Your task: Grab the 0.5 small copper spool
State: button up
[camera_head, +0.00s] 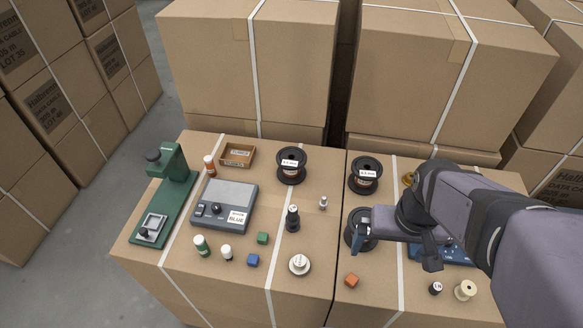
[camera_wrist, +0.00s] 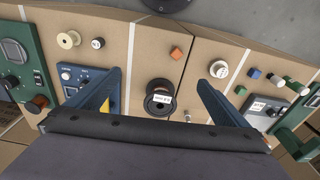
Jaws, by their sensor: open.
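A black-flanged spool with dark copper winding and a white label (camera_head: 351,232) stands on the cardboard top, partly hidden by my gripper (camera_head: 368,238). In the wrist view this spool (camera_wrist: 160,88) lies between my two blue fingers (camera_wrist: 160,80), with a gap on each side; its label is too small to read surely. My gripper is open and empty. Two similar labelled black spools, one at the back middle (camera_head: 291,166) and one right of it (camera_head: 365,175), stand farther back. Their labels are also hard to read.
A grey scale (camera_head: 225,205), a green device (camera_head: 170,195) and a wooden tray (camera_head: 238,155) stand left. Small bottles and coloured blocks lie in front, with an orange block (camera_head: 351,280) and cream spool (camera_head: 465,290) nearest. A blue device (camera_wrist: 85,82) sits beside one finger. Tall cartons stand behind.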

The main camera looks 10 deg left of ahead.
jog(key=w+a+f+n+t+y+b, duration=0.1)
jog(key=w+a+t+b, duration=0.3)
jog(key=w, duration=0.5)
jog(key=w+a+f+n+t+y+b, duration=0.1)
jog(key=w+a+f, duration=0.1)
jog(key=w+a, duration=0.45)
jog(key=r+n+t+y+b, duration=0.2)
jog(key=t+y+b, duration=0.2)
jog(key=t+b, duration=0.25)
send_over(294, 166)
jog(key=shift+t+h, duration=0.4)
jog(key=shift+t, duration=0.05)
jog(key=f, duration=0.7)
jog(key=f+p, duration=0.1)
jog(key=f, duration=0.3)
jog(key=shift+w+a, duration=0.25)
jog(key=shift+w, duration=0.05)
jog(key=shift+f, duration=0.6)
jog(key=shift+p+x, duration=0.85)
jog(key=shift+x, duration=2.8)
jog(key=shift+d, duration=0.1)
jog(key=shift+c, duration=0.5)
